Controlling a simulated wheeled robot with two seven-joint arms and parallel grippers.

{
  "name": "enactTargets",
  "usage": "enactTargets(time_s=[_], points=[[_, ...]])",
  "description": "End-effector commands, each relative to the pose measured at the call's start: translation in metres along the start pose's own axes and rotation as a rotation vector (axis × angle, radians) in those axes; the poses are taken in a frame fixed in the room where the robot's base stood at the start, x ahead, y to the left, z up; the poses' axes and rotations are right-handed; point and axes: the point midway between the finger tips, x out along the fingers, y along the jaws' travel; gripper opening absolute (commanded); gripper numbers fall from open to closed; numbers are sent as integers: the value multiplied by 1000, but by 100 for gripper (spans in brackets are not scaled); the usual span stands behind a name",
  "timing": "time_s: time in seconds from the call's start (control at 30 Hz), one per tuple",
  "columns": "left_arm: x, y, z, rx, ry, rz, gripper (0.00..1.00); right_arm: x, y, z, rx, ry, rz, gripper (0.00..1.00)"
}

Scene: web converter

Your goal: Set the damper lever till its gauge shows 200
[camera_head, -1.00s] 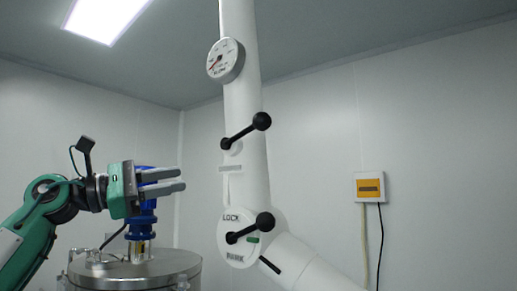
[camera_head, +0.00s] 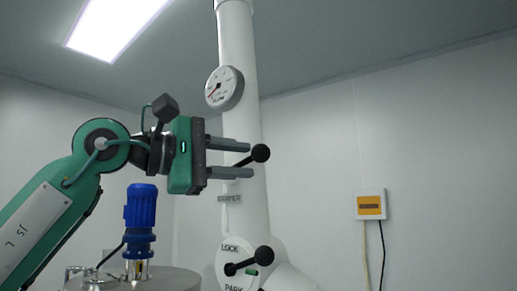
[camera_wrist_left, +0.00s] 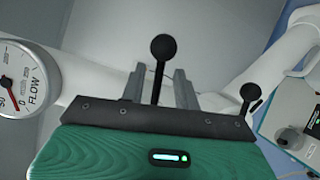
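The damper lever (camera_head: 260,153) is a black rod with a ball end on the white pipe, below the gauge. My left gripper (camera_head: 250,160) is open, with its two grey fingers above and below the lever's rod. In the left wrist view the lever (camera_wrist_left: 163,48) stands between the open fingers (camera_wrist_left: 160,84), with visible gaps on both sides. The round white gauge (camera_head: 223,88) is higher on the pipe. In the left wrist view the gauge (camera_wrist_left: 20,82) reads FLOW, and its red needle points near 0. My fingers partly hide the lever's pivot end in the head view.
A second black lever (camera_head: 262,257) sits lower, on a round plate marked LOCK and PARK. It also shows in the left wrist view (camera_wrist_left: 249,92). A blue motor (camera_head: 140,212) on a metal vessel (camera_head: 165,279) stands below my left arm. A yellow-white box (camera_head: 371,205) hangs on the right wall.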

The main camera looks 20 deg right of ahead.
Motion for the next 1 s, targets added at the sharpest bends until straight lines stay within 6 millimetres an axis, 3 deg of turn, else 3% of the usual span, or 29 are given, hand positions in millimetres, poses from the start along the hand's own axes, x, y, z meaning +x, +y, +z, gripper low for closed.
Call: enactTargets(time_s=[0.23,0.63,0.67,0.8,1.0], points=[[36,2,0,-3,-1,0,32,-18,6,0,0,-1,6,0],[44,0,-1,-2,0,1,32,-19,6,-1,1,-1,6,0],[44,0,-1,-2,0,1,30,-19,6,-1,1,-1,6,0],[44,0,-1,-2,0,1,2,-19,4,-1,1,0,4,0],[44,0,0,-3,0,1,0,-19,0,-2,3,1,0,0]])
